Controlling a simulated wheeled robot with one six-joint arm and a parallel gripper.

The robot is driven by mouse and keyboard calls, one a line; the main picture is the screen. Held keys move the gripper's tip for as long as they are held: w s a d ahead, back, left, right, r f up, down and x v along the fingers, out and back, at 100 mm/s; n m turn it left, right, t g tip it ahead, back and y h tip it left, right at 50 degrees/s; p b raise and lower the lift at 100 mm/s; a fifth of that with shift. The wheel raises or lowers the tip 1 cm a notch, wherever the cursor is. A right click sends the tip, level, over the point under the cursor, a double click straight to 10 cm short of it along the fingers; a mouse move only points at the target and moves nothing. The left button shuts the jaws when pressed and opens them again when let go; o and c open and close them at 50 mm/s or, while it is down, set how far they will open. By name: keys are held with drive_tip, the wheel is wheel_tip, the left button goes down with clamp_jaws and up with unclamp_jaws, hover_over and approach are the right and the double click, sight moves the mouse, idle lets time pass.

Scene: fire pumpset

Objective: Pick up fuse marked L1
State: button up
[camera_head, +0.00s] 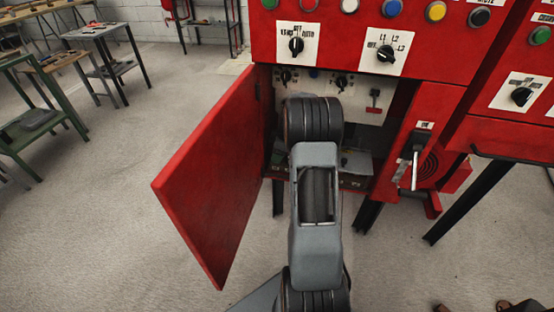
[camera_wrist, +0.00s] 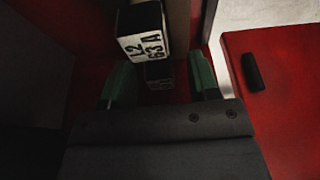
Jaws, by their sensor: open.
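In the wrist view a block-shaped fuse marked L2 63A (camera_wrist: 143,40) has a white label and dark sides. A second dark block (camera_wrist: 158,74) shows just below it, between my fingers; its marking is too dim to read. I cannot make out an L1 marking on any block. My gripper (camera_wrist: 160,80) is open, with one green fingertip on each side of the second block. Whether the fingers touch it, I cannot tell. In the head view my gripper is hidden behind my arm, which reaches into the open red cabinet (camera_head: 262,50).
The cabinet door (camera_head: 215,175) stands open to the left of my arm; its handle (camera_wrist: 251,72) shows in the wrist view. A lever handle (camera_head: 416,160) sits right of the opening. Knobs and a panel (camera_head: 365,105) are inside. Work tables (camera_head: 95,32) stand far left, with clear floor between.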

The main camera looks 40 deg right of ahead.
drive_tip(key=c, duration=1)
drive_tip(key=shift+r, duration=0.15)
